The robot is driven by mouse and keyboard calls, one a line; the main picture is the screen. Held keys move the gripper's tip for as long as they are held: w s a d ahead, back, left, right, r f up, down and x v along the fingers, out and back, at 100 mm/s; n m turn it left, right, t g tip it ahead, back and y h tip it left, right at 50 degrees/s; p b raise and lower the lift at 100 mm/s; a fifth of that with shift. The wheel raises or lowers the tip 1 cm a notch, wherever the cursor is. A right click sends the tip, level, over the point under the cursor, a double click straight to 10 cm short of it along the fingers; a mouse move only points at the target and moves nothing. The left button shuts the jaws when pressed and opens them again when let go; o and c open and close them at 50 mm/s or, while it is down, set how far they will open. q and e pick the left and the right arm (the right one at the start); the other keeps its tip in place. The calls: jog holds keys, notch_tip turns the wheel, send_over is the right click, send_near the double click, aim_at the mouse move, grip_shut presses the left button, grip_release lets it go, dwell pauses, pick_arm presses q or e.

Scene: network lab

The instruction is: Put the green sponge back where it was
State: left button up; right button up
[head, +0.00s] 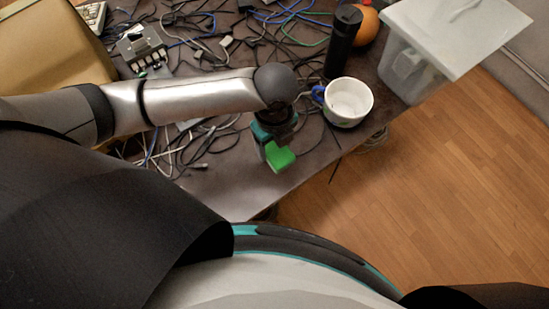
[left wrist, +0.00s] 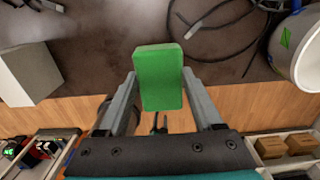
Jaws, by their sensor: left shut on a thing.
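The green sponge (head: 279,156) is at my left gripper (head: 272,143), near the front edge of the table. In the left wrist view the sponge (left wrist: 159,78) stands between the two fingers of my left gripper (left wrist: 159,95), which is shut on it. Whether the sponge touches the table top is hard to tell. My right gripper is not in view.
A white mug (head: 350,102) with a blue handle stands right of the gripper. Beyond it are a black bottle (head: 342,45), an orange ball-like thing (head: 367,27) and a lidded plastic bin (head: 408,75). Tangled cables (head: 205,135) cover much of the table (head: 225,190); its front strip is bare.

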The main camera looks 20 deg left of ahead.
aim_at(275, 147)
pick_arm(q)
notch_tip(275, 147, down, 8)
jog(key=shift+r+b, duration=0.25)
jog(key=shift+b, duration=0.7)
jog(key=o, duration=1.2)
jog(key=shift+r, duration=0.1)
notch_tip(275, 147, up, 11)
jog(key=p, duration=0.3)
jog(key=shift+r, duration=0.45)
